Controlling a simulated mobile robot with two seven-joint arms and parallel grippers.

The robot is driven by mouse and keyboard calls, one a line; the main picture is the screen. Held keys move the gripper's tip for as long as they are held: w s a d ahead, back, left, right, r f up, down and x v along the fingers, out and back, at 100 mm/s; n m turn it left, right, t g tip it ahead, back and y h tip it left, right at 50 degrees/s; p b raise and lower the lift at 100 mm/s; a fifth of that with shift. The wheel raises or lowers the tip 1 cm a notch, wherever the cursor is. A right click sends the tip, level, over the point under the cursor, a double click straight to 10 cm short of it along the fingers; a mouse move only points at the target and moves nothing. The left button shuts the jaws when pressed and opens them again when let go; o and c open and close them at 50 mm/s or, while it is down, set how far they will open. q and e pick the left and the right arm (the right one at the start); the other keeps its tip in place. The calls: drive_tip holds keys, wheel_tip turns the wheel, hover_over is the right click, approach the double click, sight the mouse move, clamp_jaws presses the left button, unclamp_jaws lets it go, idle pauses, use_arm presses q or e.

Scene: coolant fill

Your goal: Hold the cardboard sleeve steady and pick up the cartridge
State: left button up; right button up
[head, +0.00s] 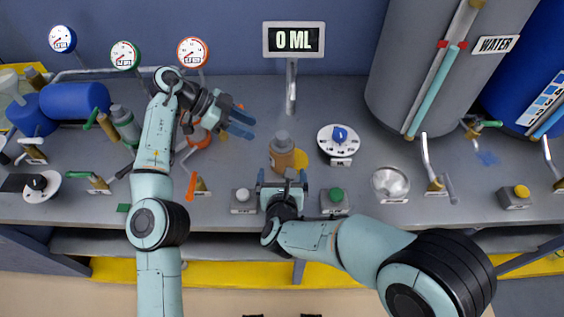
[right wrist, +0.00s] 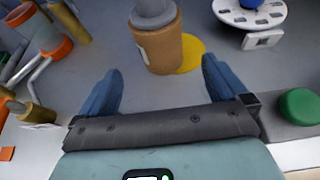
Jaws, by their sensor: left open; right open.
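The brown cardboard sleeve (head: 281,158) stands upright on the grey bench in the middle of the head view. The grey cartridge (head: 281,138) pokes out of its top. In the right wrist view the sleeve (right wrist: 160,52) stands just beyond the fingertips, with the cartridge (right wrist: 153,12) cut off by the top edge. My right gripper (head: 283,174) is open and low in front of the sleeve, and its fingers (right wrist: 162,68) point toward it with a gap on either side. My left gripper (head: 247,124) is open and empty, left of the sleeve and farther back.
A yellow disc (head: 300,159) lies flat beside the sleeve. A white-button box (head: 243,200) and a green-button box (head: 335,200) flank my right gripper. A round dial (head: 338,140) lies right of the sleeve. The display (head: 293,39) reads 0 ML. Pipes and valves crowd the left.

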sight(282, 156)
drive_tip(key=x, duration=1.1)
drive_tip(key=shift+s, duration=0.1)
drive_tip(key=shift+c, duration=0.3)
drive_tip(key=c, duration=1)
use_arm(q)
drive_tip(key=shift+o, duration=0.3)
